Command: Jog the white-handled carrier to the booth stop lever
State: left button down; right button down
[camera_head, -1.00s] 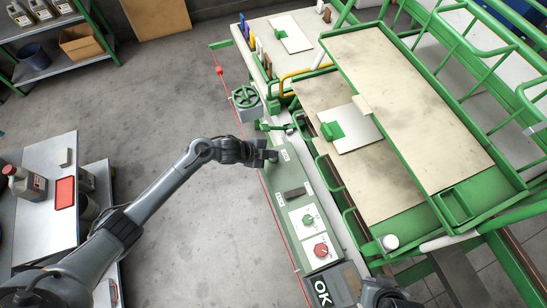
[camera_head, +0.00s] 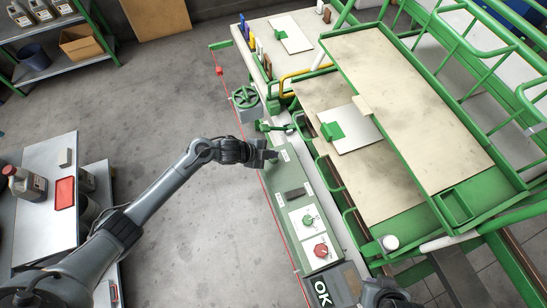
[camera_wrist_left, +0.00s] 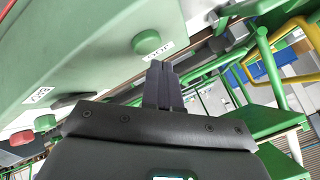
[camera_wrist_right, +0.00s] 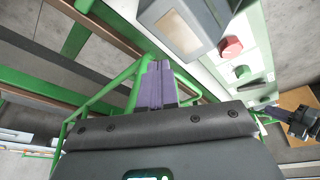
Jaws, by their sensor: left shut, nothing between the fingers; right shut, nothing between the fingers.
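My left gripper (camera_head: 272,156) is shut and empty, above the far end of the green control panel (camera_head: 291,205). In the left wrist view its fingertips (camera_wrist_left: 160,80) are close to a green button (camera_wrist_left: 146,43) with a white label; I cannot tell whether they touch. My right gripper is shut and empty; its fingertips (camera_wrist_right: 155,85) show in the right wrist view beside the box end of the panel. A green-framed carrier (camera_head: 410,95) with a beige top lies at right. A white knob-like handle (camera_head: 390,242) is at its near end. A green lever (camera_head: 268,127) sits beyond the panel.
A green handwheel (camera_head: 245,97) and a red cord with a red tag (camera_head: 219,70) run along the left edge. A side table (camera_head: 40,220) stands left; floor between is clear.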

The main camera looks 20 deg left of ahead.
jog(key=shift+a, duration=0.15)
dwell(0.5)
pick_arm(q)
jog(key=shift+f, duration=0.2)
pick_arm(e)
jog(key=shift+f, duration=0.1)
pick_arm(q)
jog(key=shift+f, duration=0.25)
pick_arm(e)
jog(key=shift+f, duration=0.1)
